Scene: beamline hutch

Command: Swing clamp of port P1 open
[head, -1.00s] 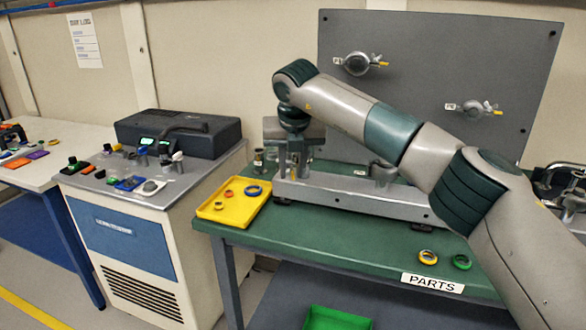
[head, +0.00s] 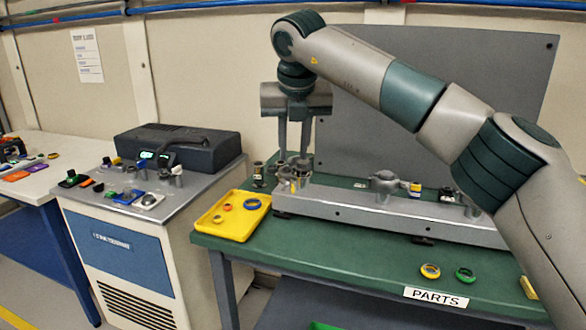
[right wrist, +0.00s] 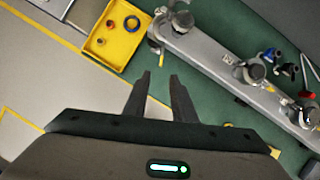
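A long grey metal bar (head: 350,205) with several round ports lies on the green table. Its left-end port (head: 300,180) stands below my right gripper (head: 293,156); the right wrist view shows that port too (right wrist: 180,20), with a small yellow-tipped piece (right wrist: 154,46) beside it, perhaps a clamp lever. My right gripper is open and empty, fingers pointing down; it also shows in the right wrist view (right wrist: 160,78). I cannot read which port is P1. The middle port (head: 383,182) is further right along the bar. My left gripper is out of view.
A yellow tray (head: 225,228) with small rings is left of the bar. Loose rings, one of them green (head: 465,275), lie near the PARTS label (head: 436,297). A grey panel (head: 490,70) stands behind, partly hidden by my right arm. A control cabinet (head: 125,255) is left.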

